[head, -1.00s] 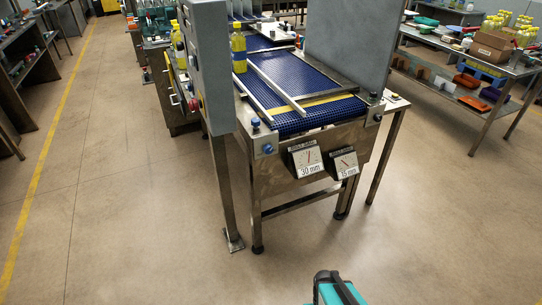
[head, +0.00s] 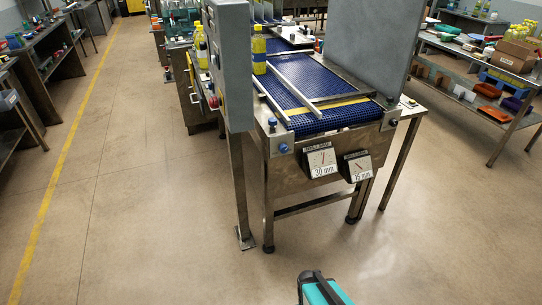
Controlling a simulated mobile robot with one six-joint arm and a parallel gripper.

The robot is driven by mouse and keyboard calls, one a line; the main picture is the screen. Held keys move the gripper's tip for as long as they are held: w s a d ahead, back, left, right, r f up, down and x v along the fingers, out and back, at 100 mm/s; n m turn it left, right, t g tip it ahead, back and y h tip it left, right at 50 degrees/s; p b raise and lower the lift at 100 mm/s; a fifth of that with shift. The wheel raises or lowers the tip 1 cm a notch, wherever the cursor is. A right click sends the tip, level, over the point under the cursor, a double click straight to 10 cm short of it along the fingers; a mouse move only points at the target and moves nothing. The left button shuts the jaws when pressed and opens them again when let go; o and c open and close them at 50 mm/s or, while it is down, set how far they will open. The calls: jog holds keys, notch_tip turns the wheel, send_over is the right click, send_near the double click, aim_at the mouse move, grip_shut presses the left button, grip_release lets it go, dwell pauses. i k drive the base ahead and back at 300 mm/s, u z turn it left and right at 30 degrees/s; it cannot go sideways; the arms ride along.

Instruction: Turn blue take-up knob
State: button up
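The conveyor (head: 318,88) with a blue belt stands ahead of me. At its near left corner, a blue knob (head: 272,122) sits on top of the frame. Another round blue knob (head: 283,147) is on the end plate just below it. At the near right corner, a dark bluish knob (head: 391,101) stands on top and a small dark round part (head: 393,122) shows on the end plate. I cannot tell from here which knob is the take-up knob. My gripper is not in view. A teal and black part at the bottom edge seems to be mine.
Two dial gauges (head: 321,160) marked 30 mm and 15 mm hang on the conveyor's front. A grey post with a control box (head: 229,65) stands close on its left. A yellow bottle (head: 259,50) stands on the belt. The floor (head: 150,240) in front is clear.

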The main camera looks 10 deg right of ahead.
aim_at(283, 147)
jog(key=z, duration=0.05)
jog(key=k, duration=0.4)
jog(key=u, duration=1.2)
jog(key=i, duration=1)
